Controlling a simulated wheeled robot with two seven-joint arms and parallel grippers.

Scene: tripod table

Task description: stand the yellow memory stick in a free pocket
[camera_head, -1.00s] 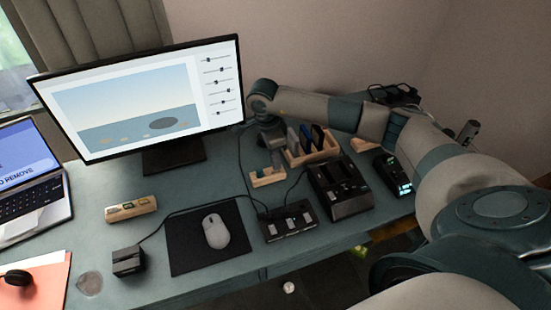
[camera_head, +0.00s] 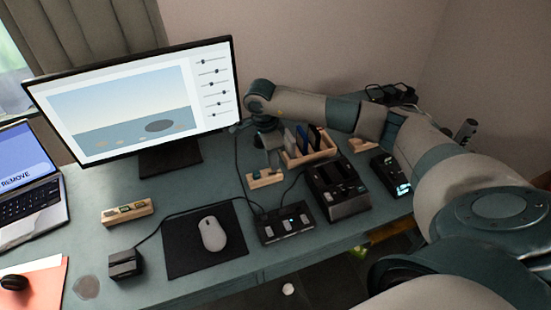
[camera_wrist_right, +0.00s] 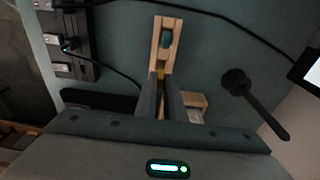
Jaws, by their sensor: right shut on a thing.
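My right gripper (camera_head: 271,163) reaches down over a small wooden block (camera_head: 262,180) on the desk, right of the monitor. In the right wrist view the gripper (camera_wrist_right: 160,82) is shut on the yellow memory stick (camera_wrist_right: 160,72), of which only a small piece shows between the fingertips. The stick is at the near part of the wooden block (camera_wrist_right: 154,52); I cannot tell whether it is inside a pocket. A teal stick (camera_wrist_right: 166,40) stands in the block's far pocket. My left gripper is not in view.
A wooden rack (camera_head: 323,151) with dark and blue upright pieces stands close right of the gripper. A black dock (camera_head: 340,200) and a switch box (camera_head: 285,226) with cables lie in front. Another wooden block (camera_head: 112,217) holds small coloured pieces at left.

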